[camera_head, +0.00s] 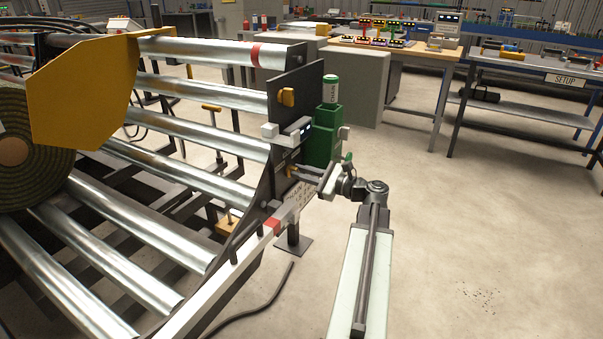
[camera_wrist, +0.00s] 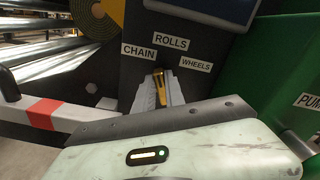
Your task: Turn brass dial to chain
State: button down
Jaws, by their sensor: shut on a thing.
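The brass dial (camera_wrist: 159,88) sits on a dark panel in the wrist view. It is a narrow brass bar, its upper end leaning slightly left, pointing between the CHAIN label (camera_wrist: 140,51) and the ROLLS label (camera_wrist: 171,43). The WHEELS label (camera_wrist: 196,64) is to the right. My gripper (camera_wrist: 158,95) is shut on the dial, with a pale finger on each side; the wrist body hides what is below. In the head view my gripper (camera_head: 303,174) reaches left to the panel at the end of the roller frame, and the dial is mostly hidden there.
A green housing (camera_head: 323,140) stands beside the panel; it fills the wrist view's right side (camera_wrist: 290,85). A red-and-white bar (camera_head: 225,278) runs in front of the rollers (camera_head: 190,130). Floor (camera_head: 480,230) on the right is clear.

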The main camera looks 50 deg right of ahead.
jog(key=shift+s+a+f+n, duration=0.1)
jog(key=shift+a+n, duration=0.05)
jog(key=shift+n, duration=0.8)
jog(key=shift+a+f+n, duration=0.1)
jog(key=shift+n, duration=0.85)
jog(key=c, duration=1.4)
grip_release()
jog(key=v, duration=0.7)
jog(key=shift+s, duration=0.4)
